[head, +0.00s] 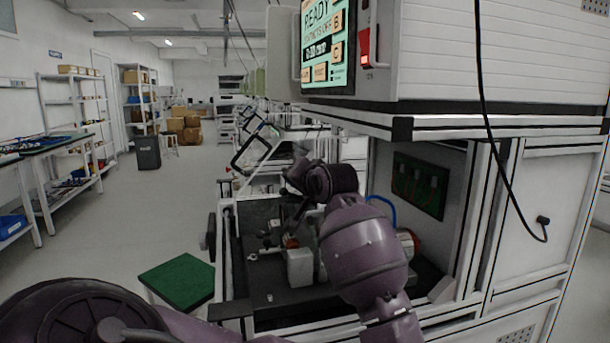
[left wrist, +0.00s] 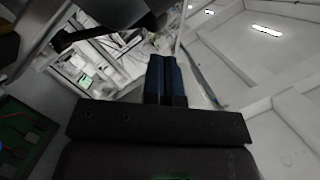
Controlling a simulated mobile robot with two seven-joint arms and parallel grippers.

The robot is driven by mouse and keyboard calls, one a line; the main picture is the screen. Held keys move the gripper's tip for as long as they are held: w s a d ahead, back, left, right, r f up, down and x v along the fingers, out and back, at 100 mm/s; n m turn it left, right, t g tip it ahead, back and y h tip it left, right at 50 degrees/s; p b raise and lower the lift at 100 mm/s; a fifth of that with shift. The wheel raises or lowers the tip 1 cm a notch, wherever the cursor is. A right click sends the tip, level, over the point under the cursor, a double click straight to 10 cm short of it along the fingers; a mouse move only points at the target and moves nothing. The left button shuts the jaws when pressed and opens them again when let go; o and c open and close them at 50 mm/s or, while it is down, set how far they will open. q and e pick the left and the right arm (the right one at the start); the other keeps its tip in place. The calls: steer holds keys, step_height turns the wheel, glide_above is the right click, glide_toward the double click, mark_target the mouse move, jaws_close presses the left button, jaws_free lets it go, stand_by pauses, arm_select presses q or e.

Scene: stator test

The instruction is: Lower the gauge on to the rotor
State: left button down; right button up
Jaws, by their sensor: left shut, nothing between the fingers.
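My left gripper (left wrist: 166,68) is shut, its two dark blue fingers together with nothing between them in the left wrist view. In the head view my arm reaches over the test bay, and its dark wrist hides part of the bay; the fingertips are hard to make out there. On the dark bay floor (head: 265,297) a pale block (head: 300,267) stands with a small orange-red part (head: 292,242) behind it. A red round part (head: 407,243) shows right of my arm, partly hidden. I cannot tell for certain which parts are the gauge and the rotor. My right gripper is not in view.
A green panel (head: 420,186) is on the bay's inner wall. A cabinet with a lit screen (head: 328,48) overhangs the bay, and a black cable (head: 488,120) hangs at the right. A green-topped stool (head: 178,280) stands left of the bay.

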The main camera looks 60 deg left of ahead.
arm_select(q)
steer(key=shift+s+a+f, duration=0.15)
steer(key=shift+s+f, duration=0.4)
steer(key=shift+f, duration=0.05)
steer(key=shift+s+f, duration=0.1)
steer(key=v, duration=0.7)
stand_by(0.4)
stand_by(0.5)
steer(key=shift+s, duration=0.1)
